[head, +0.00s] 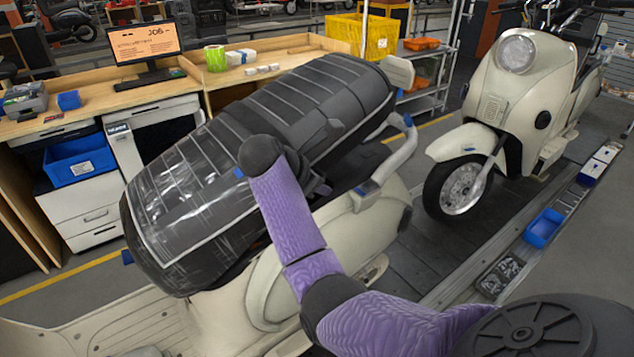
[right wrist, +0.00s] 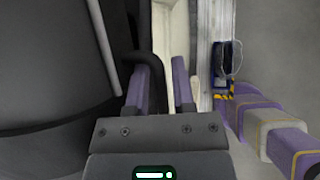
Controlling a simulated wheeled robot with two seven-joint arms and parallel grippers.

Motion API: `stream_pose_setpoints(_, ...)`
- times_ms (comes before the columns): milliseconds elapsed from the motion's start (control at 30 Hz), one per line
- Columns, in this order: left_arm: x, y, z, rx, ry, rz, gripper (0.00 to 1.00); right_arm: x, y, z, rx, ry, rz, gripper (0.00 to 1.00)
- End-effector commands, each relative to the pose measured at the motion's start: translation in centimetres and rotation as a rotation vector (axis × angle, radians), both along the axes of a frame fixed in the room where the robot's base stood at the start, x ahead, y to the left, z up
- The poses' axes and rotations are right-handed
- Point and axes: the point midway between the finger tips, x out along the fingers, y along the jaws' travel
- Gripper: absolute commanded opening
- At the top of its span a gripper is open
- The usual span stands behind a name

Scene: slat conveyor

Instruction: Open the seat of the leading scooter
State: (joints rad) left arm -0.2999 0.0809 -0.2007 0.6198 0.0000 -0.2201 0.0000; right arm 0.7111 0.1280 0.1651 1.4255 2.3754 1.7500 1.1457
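The near scooter, cream coloured, fills the middle of the head view. Its long black ribbed seat (head: 305,100) has a clear plastic wrap (head: 190,190) over the left end. A dark gap shows between the seat's near edge and the cream body; I cannot tell how far the seat is raised. My right arm reaches up to this near edge, and its gripper is mostly hidden there in the head view. In the right wrist view the right gripper (right wrist: 162,90) has its purple fingers apart, beside the black seat side (right wrist: 50,70), with a dark curved edge by the left finger. My left gripper is not in view.
A second cream scooter (head: 520,90) stands behind at the right on the slat conveyor. Blue bins (head: 544,228) sit along the conveyor's right rail. A wooden workbench (head: 200,85) with a monitor (head: 146,45) and a yellow crate (head: 362,36) stand beyond the seat.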

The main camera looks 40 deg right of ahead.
Motion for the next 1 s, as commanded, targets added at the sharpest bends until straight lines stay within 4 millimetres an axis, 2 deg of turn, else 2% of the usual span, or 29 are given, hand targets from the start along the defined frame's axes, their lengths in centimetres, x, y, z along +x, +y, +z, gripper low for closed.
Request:
stream_pose_setpoints(33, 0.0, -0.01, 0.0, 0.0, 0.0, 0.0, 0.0, 0.0, 0.01, 0.01, 0.0, 0.0, 0.0, 0.31)
stream_pose_setpoints(167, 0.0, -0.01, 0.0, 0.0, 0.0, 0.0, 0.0, 0.01, 0.03, 0.03, 0.0, 0.0, 0.0, 0.03)
stream_pose_setpoints(200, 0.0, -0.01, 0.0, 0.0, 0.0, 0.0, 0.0, 0.01, 0.02, 0.04, 0.0, 0.0, 0.0, 0.0)
stream_pose_setpoints(1000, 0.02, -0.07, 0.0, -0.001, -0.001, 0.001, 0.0, 0.01, 0.03, 0.09, -0.001, -0.001, 0.001, 0.0)
